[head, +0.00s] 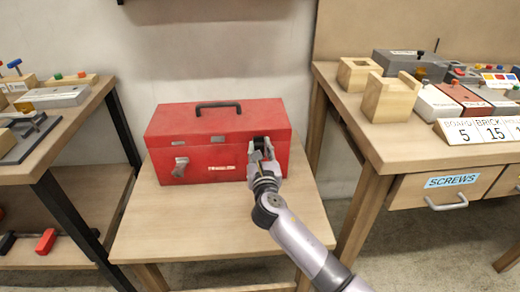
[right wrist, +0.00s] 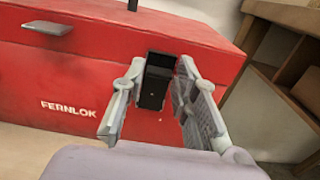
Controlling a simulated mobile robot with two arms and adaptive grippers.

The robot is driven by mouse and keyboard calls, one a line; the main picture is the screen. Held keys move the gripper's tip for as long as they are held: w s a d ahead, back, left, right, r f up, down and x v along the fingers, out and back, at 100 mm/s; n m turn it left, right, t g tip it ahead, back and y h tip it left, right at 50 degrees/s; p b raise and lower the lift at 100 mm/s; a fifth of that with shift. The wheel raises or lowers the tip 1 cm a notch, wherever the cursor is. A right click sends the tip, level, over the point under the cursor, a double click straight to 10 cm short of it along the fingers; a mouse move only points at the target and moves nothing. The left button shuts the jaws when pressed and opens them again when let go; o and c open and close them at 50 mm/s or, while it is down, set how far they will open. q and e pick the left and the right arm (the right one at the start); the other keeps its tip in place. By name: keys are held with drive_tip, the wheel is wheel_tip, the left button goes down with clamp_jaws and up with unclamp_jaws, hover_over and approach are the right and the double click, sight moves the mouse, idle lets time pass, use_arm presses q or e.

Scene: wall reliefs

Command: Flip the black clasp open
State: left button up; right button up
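The red toolbox (head: 219,148) stands closed on a small wooden table, with a black handle (head: 218,104) on its lid. The black clasp (right wrist: 156,82) is on its front face at the right side. My right gripper (head: 262,150) is at the clasp and covers most of it in the head view. In the right wrist view my right gripper (right wrist: 160,98) has its two fingers apart, one on each side of the clasp. I cannot tell whether either finger touches it. A grey metal clasp (head: 180,167) shows at the left of the front. My left gripper is not in view.
The small wooden table (head: 150,232) has bare room in front of the toolbox. A workbench (head: 398,142) with wooden blocks and number cards stands at the right, and another bench (head: 72,118) with tools stands at the left.

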clamp_jaws()
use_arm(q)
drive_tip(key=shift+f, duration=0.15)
use_arm(e)
drive_tip(key=shift+f, duration=0.1)
